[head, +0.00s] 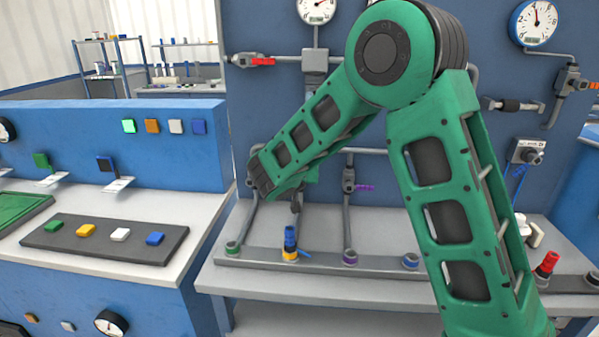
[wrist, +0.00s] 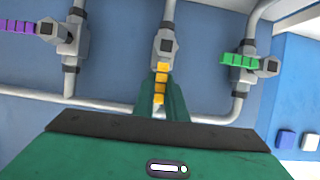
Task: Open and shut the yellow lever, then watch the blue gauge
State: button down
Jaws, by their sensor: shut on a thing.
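The yellow lever (wrist: 161,80) sits on a grey valve (wrist: 167,45) in the wrist view. It lies in line with its pipe, pointing toward my gripper. My gripper (wrist: 161,103) is shut on it, with green fingers at its sides. In the head view my green arm reaches to the pipes, and hides the yellow lever and most of my gripper. The blue gauge (head: 537,22), with a blue rim and white face, hangs at the upper right of the head view. Its needle points roughly straight up.
Beside the yellow lever are a purple lever (wrist: 18,27) and a green lever (wrist: 240,60), both crosswise to their pipes. A red lever (head: 263,61), an orange lever (head: 588,86) and a second gauge (head: 316,9) are on the panel. A button console (head: 105,243) stands left.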

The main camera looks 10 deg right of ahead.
jog(key=shift+s+a+f, duration=0.2)
jog(key=shift+f, duration=0.3)
jog(key=c, duration=1.9)
grip_release()
jog(key=shift+o, duration=0.5)
jog(key=shift+w+d+r, duration=0.1)
jog(key=shift+r, duration=0.2)
jog(key=v, duration=1)
jog(key=shift+s, duration=0.25)
jog(key=shift+r, duration=0.1)
